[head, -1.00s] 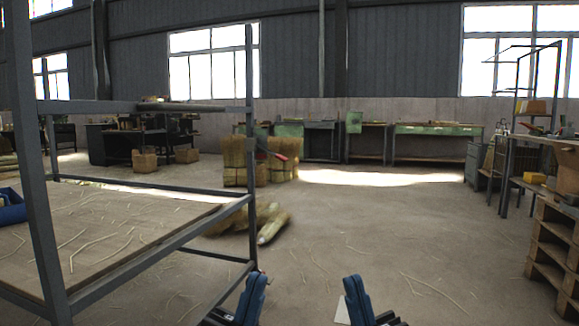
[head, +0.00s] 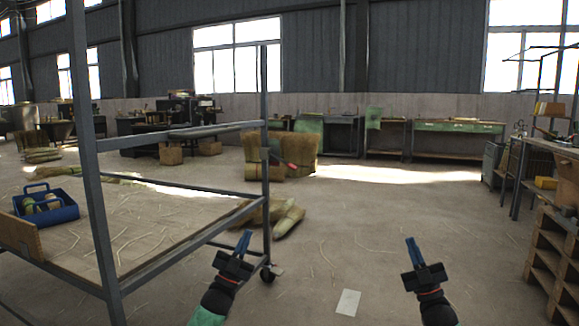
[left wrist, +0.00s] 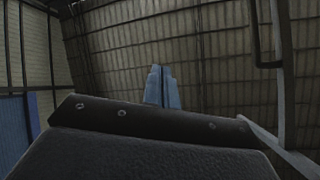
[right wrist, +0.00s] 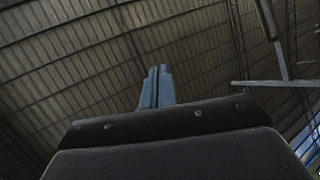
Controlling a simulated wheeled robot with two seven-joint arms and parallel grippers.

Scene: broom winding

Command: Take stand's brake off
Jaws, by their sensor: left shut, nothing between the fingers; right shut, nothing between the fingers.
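The stand is a grey metal frame (head: 92,150) on the left in the head view, with a low wooden deck. A dark lever with a red end (head: 291,166) appears to stick out from its near right post (head: 264,105); I cannot tell its exact position. A black caster (head: 267,273) sits at that post's foot; no brake pedal can be made out. My left gripper (head: 244,241) is shut and empty, in front of the post's lower part. My right gripper (head: 412,248) is shut and empty, further right over open floor. Both wrist views show closed blue fingers against the roof.
A blue tool caddy (head: 48,206) rests on the stand's deck. Straw bundles (head: 284,218) lie on the floor behind the post, and more bundles (head: 300,150) stand further back. A wooden pallet stack (head: 553,240) is at right. A white sheet (head: 348,302) lies on clear floor.

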